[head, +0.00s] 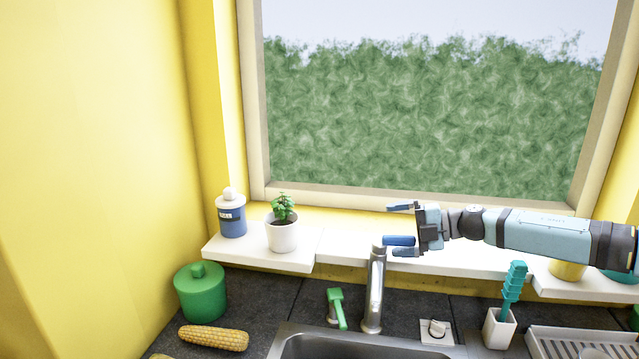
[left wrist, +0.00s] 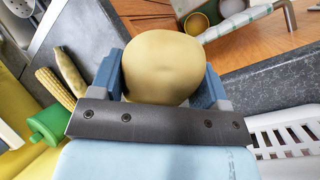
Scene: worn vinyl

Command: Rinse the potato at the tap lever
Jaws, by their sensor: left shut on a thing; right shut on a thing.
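In the left wrist view, my left gripper (left wrist: 163,85) is shut on the tan, rounded potato (left wrist: 162,62), with one finger on each side. Neither that gripper nor the potato shows in the head view. The chrome tap (head: 374,290) stands behind the sink (head: 312,335), and no water shows. A green lever (head: 337,308) on a grey base is left of the tap. My right gripper (head: 402,230) is above and right of the tap's top.
A green lidded pot (head: 200,292) and a corn cob (head: 213,338) lie left of the sink. A plant pot (head: 282,236) and a blue bottle (head: 231,218) stand on the sill. A brush holder (head: 499,328) and dish rack (head: 580,343) are at right.

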